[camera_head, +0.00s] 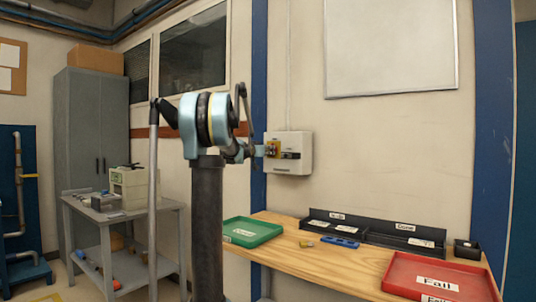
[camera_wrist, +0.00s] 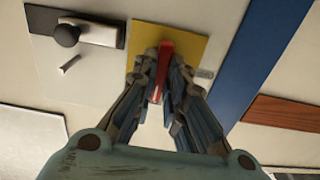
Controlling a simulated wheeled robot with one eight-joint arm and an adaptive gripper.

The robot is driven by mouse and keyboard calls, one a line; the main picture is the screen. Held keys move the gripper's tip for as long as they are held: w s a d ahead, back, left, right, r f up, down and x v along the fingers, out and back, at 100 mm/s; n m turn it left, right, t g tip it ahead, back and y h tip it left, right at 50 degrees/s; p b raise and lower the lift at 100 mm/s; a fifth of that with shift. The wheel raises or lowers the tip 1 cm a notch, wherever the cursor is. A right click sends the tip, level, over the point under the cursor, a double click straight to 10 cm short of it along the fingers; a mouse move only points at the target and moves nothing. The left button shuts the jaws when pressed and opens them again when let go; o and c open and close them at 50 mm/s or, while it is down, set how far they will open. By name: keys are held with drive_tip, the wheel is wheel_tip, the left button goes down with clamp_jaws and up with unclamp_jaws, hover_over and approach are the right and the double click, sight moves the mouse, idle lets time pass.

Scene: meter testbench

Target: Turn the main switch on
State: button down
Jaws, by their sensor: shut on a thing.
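The main switch is a red handle (camera_wrist: 164,68) on a yellow plate (camera_wrist: 190,45), seen in the wrist view. It sits on a pale wall box (camera_head: 298,152), which the head view shows on the wall above the bench. My gripper (camera_wrist: 165,62) is closed around the red handle, one finger on each side. In the head view my gripper (camera_head: 262,150) reaches the left part of the box, and the yellow plate (camera_head: 273,147) shows just beside it. The arm hides part of the handle in that view.
A dark plate with a round black knob (camera_wrist: 67,35) is next to the yellow plate. Below the box, a wooden bench (camera_head: 315,262) holds a green tray (camera_head: 280,232), a red tray (camera_head: 398,290) and black bins (camera_head: 375,238). A blue post (camera_wrist: 262,60) stands beside the box.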

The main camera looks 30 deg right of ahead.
drive_tip(key=shift+w+a, duration=0.1)
drive_tip(key=shift+w, duration=0.05)
drive_tip(key=c, duration=1.6)
unclamp_jaws()
drive_tip(key=shift+w+f, duration=0.1)
drive_tip(key=shift+f, duration=0.05)
drive_tip(key=shift+c, duration=0.2)
drive_tip(key=v, duration=1.2)
drive_tip(key=s+a+f+n+g+y, duration=0.1)
drive_tip(key=s+a+f+n+y, duration=0.3)
drive_tip(key=s+a+f, duration=0.8)
drive_tip(key=s+a+f+n+g+y, duration=0.2)
drive_tip(key=s+a+f+n+y, duration=0.3)
drive_tip(key=s+a+f, duration=0.8)
drive_tip(key=s+a+f+n+g+y, duration=0.1)
drive_tip(key=s+a+f+n+y, duration=0.3)
drive_tip(key=f, duration=1.7)
drive_tip(key=s+a+y, duration=0.3)
drive_tip(key=s+a, duration=0.5)
drive_tip(key=a, duration=0.3)
drive_tip(key=shift+s+a+n+g+y, duration=0.3)
drive_tip(key=shift+s+n, duration=0.1)
